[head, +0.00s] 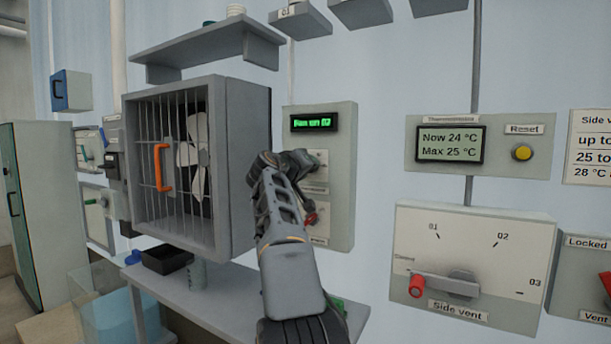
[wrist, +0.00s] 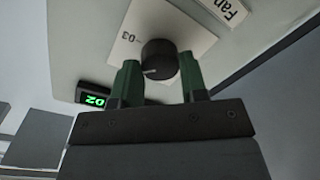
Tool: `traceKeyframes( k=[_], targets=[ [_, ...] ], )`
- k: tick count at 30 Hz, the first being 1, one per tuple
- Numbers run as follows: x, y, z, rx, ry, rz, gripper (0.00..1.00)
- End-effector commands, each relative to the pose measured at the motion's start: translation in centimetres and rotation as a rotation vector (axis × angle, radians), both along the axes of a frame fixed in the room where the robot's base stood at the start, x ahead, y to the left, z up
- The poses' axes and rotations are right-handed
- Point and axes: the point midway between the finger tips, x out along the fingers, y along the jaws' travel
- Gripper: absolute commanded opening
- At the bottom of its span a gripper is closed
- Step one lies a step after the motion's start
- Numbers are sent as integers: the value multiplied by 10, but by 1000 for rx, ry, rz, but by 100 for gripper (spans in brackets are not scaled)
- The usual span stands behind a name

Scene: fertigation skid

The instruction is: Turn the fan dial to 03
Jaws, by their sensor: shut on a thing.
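The fan dial (wrist: 158,54) is a dark round knob on a white plate (wrist: 188,25) with a "03" mark, seen in the wrist view. A pale pointer line shows on the dial's lower left part, away from the 03 mark. My gripper (wrist: 160,68) has its green fingers on either side of the dial and is shut on it. The other marks are hidden or out of view. A small green display (wrist: 94,100) appears to read 02. In the head view, my arm covers the dial on the grey fan panel (head: 345,135).
The barred fan housing (head: 228,150) with an orange handle (head: 162,168) stands left of my arm. A red knob (head: 311,218) sits low on the panel, close to my arm. The side vent box (head: 470,245) and thermometer panel (head: 530,155) are on the right wall. A shelf (head: 200,42) hangs above.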

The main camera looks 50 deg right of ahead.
Motion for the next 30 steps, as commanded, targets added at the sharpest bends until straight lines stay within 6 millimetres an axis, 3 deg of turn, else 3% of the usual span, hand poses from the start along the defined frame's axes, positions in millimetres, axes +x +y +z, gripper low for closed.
traceKeyframes(
  k=[15, 30],
  targets=[
    [-1, -1, -2, 110, -454, -2, 16],
    [0, -1, -1, 172, -702, -2, 16]
  ],
)
